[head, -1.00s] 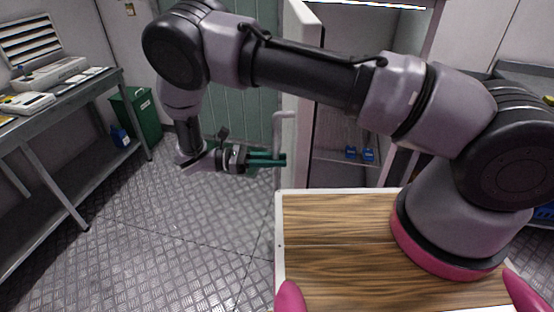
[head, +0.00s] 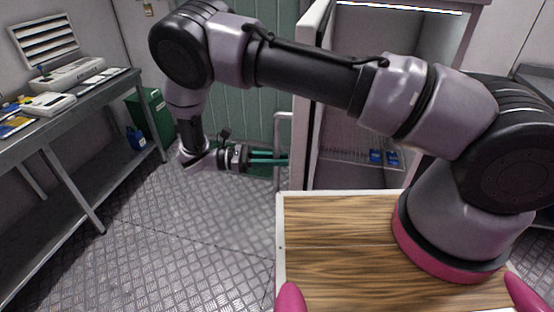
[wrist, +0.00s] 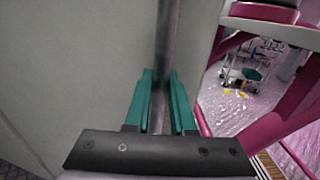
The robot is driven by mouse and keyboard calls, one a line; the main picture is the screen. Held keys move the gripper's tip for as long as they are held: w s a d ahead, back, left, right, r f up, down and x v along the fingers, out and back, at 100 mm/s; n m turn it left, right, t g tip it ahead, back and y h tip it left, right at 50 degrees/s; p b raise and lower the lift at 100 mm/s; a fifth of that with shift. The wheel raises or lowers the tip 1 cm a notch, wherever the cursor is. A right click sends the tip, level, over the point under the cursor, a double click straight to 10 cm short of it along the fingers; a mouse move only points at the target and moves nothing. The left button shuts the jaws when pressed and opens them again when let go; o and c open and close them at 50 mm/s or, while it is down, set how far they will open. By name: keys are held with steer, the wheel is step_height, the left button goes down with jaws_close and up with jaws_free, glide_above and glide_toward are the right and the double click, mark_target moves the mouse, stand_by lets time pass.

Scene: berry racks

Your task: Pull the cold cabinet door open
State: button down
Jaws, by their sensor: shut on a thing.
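The cold cabinet door (head: 309,95) stands open, seen nearly edge-on in the head view, with the lit cabinet interior (head: 380,120) to its right. Its grey bar handle (head: 277,135) runs upright on the door's left side. My gripper (head: 284,158) reaches the handle from the left with its green fingers. In the wrist view, the two green fingers (wrist: 162,105) lie on either side of the handle bar (wrist: 166,45), closed on it. The pale door face (wrist: 70,60) fills the left and middle of that view.
A wooden-topped surface (head: 335,240) with a white edge lies in front of the cabinet. Blue items (head: 384,157) sit low inside the cabinet. A grey bench (head: 75,110) stands at left, with a green bin (head: 152,115) behind. The metal floor (head: 185,235) between is clear.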

steer(key=c, duration=0.8)
jaws_free()
steer(key=shift+o, duration=0.2)
steer(key=a, duration=1)
steer(key=shift+a, duration=0.4)
steer(key=shift+w, duration=0.1)
